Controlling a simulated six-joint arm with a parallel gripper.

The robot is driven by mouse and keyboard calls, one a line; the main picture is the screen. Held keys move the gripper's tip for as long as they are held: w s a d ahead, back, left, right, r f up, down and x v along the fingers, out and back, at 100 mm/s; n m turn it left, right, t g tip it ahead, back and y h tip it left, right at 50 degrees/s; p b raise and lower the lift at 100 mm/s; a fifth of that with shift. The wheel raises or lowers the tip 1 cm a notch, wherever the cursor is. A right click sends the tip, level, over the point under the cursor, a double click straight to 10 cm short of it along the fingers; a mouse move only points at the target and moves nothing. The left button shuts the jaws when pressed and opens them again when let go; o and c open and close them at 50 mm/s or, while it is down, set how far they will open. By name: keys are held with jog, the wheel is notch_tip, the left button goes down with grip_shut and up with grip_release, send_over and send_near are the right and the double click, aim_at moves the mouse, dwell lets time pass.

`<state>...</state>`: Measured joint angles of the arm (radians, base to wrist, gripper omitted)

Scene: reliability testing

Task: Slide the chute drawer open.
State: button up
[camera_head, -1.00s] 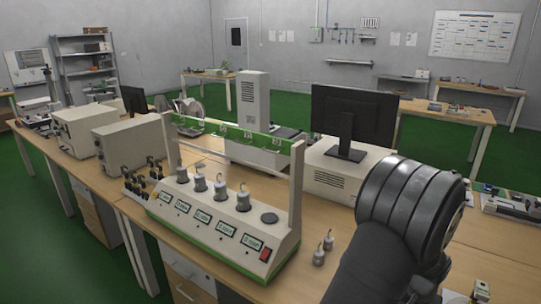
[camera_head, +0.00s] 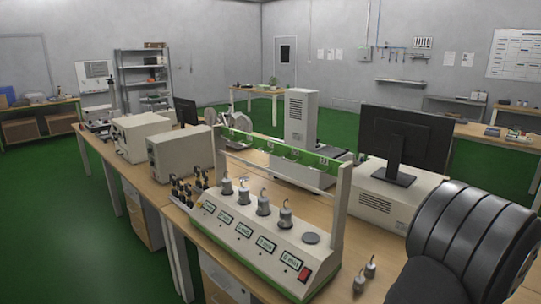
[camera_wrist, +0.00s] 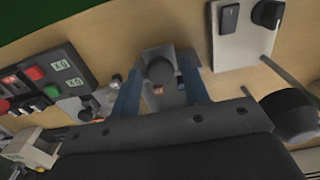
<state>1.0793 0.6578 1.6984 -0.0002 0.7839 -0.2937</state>
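I cannot tell for certain which part is the chute drawer. In the wrist view a small grey device (camera_wrist: 160,70) with a dark rounded top part and a small reddish mark stands on the wooden bench. My gripper (camera_wrist: 161,88) has its two blue-grey fingers spread apart, one on each side of this device as seen from the wrist. I see nothing clamped between them, and I cannot tell whether they touch the device. In the head view my dark arm fills the lower right corner, and my gripper is not visible there.
A black control panel (camera_wrist: 45,82) with red and green buttons lies left of the fingers. A white plate with a dark knob (camera_wrist: 267,13) is at upper right. In the head view a tester with weights (camera_head: 250,240) and a monitor (camera_head: 405,138) stand on the bench near my arm.

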jog(key=shift+r, duration=2.5)
jog(key=shift+f, duration=0.1)
notch_tip(320, 180, down, 4)
jog(key=shift+f, duration=0.1)
jog(key=shift+w+d+f, duration=0.4)
jog(key=shift+w+d, duration=0.15)
jog(key=shift+d, duration=0.05)
jog(key=shift+w+d, duration=0.6)
